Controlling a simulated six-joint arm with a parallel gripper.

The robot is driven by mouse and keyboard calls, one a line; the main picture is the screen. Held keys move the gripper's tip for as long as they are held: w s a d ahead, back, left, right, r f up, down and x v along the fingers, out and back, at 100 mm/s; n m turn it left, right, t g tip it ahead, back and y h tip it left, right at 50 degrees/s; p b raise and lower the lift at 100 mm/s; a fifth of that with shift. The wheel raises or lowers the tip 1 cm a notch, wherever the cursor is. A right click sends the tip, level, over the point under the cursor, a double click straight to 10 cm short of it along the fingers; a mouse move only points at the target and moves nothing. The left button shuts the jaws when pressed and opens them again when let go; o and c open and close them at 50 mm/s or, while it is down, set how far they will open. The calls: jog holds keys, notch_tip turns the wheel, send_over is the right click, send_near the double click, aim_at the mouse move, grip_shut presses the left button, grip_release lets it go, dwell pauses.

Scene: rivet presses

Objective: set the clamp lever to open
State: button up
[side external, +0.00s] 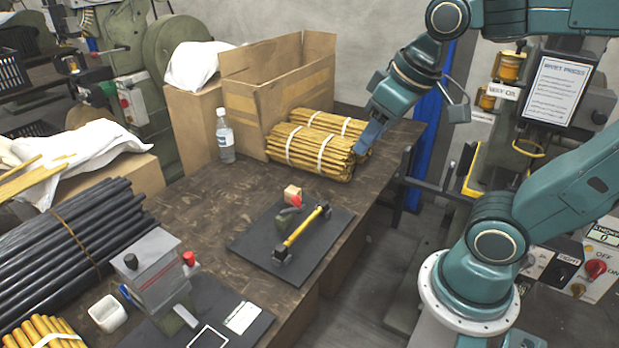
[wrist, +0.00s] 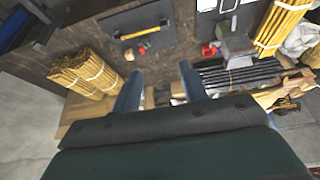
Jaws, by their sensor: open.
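A small green clamp (side external: 287,216) with a red-tipped lever (side external: 296,201) sits on a dark plate (side external: 325,246) on the table. I cannot tell the lever's setting clearly. In the wrist view the yellow bar (wrist: 140,33) and the red lever tip (wrist: 163,20) show small near the top. My gripper (side external: 412,124) is raised behind and right of the plate, near the yellow rod bundles, apart from the clamp. Its fingers (wrist: 160,87) are spread and empty.
Yellow rod bundles (side external: 312,150) and a cardboard box (side external: 282,85) stand at the back, with a bottle (side external: 225,137) beside them. A grey fixture (side external: 158,268) with a red knob and dark rods (side external: 62,240) are at front left. Bare table lies left of the plate.

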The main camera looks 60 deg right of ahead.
jog(key=w+d+f+g, duration=0.1)
jog(key=w+d+g, duration=0.1)
jog(key=w, duration=0.6)
jog(key=m+g+h, duration=0.1)
jog(key=m+g, duration=0.1)
jog(key=g, duration=0.1)
send_over(295, 197)
jog(key=a, duration=0.2)
notch_tip(295, 197, down, 16)
jog(key=shift+w+d+r, duration=0.1)
jog(key=shift+w+r, duration=0.05)
jog(key=shift+w, duration=0.15)
jog(key=f, duration=0.4)
jog(key=d+f, duration=0.1)
jog(key=f, duration=0.4)
jog(key=d+f, duration=0.1)
jog(key=f, duration=0.3)
jog(key=shift+s+f, duration=0.25)
jog(key=shift+f, duration=0.05)
jog(key=shift+c, duration=0.4)
grip_shut()
